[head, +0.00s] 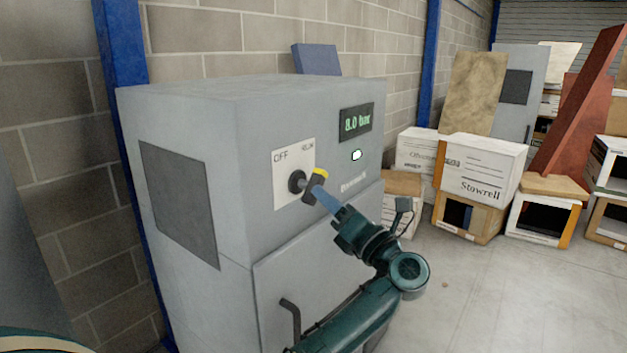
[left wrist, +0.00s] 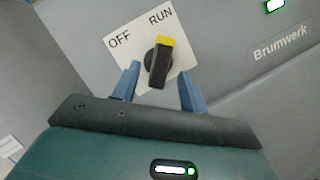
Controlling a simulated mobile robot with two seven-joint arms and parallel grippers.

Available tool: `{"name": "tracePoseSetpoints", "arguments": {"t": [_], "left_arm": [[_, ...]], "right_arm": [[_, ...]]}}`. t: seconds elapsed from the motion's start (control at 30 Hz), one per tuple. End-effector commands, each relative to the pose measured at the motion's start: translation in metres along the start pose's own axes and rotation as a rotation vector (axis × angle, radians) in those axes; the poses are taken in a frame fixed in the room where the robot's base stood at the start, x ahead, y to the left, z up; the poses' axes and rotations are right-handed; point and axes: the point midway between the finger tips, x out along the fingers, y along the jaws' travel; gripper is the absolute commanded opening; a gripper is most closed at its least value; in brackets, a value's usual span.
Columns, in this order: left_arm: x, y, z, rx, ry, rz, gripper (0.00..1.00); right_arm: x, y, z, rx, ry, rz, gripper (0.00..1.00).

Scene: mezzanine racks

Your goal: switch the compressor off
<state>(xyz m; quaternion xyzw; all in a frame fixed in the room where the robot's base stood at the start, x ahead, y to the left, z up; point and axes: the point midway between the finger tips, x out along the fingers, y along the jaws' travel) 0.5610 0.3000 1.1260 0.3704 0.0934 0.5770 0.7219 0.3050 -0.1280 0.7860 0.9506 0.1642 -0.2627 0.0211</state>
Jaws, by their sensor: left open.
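The compressor (head: 215,115) is a large grey cabinet against the block wall. Its white switch plate (head: 281,157) is marked OFF at left and RUN at right. The black rotary knob (left wrist: 155,62) has a yellow tip, which points toward RUN in the left wrist view. The display (head: 356,123) reads 8.0 bar and a lamp (head: 356,155) below it is lit. My left gripper (head: 319,191) is at the knob, its blue fingers open on either side of the handle; whether they touch it I cannot tell. My right gripper is not in view.
A door handle (head: 291,316) sticks out of the cabinet's lower front, near my left arm. White boxes (head: 481,165) and wooden-framed crates stand on the right. A blue post (head: 122,45) stands behind the cabinet. The floor (head: 500,300) at the lower right is clear.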

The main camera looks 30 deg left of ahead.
Motion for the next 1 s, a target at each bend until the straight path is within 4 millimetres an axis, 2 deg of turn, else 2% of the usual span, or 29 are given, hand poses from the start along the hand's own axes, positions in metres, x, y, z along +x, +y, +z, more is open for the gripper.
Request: {"name": "tracePoseSetpoints", "arguments": {"t": [0.03, 0.1, 0.3, 0.43, 0.7, 1.0], "left_arm": [[0.013, 0.003, 0.002, 0.002, -0.001, 0.005, 0.44], [0.025, 0.002, 0.002, 0.001, -0.002, 0.004, 0.44], [0.050, 0.001, 0.001, 0.001, -0.002, 0.002, 0.44], [0.056, 0.000, 0.000, 0.000, -0.001, 0.000, 0.44], [0.057, 0.000, 0.000, 0.000, -0.001, -0.001, 0.44], [0.057, 0.000, 0.000, 0.000, -0.001, -0.001, 0.20]], "right_arm": [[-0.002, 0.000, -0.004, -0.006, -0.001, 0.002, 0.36], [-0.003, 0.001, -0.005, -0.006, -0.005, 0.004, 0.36], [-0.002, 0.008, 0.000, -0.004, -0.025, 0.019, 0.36], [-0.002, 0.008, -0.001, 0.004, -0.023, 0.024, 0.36], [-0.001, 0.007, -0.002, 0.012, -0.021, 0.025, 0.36], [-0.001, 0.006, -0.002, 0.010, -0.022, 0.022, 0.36]]}}
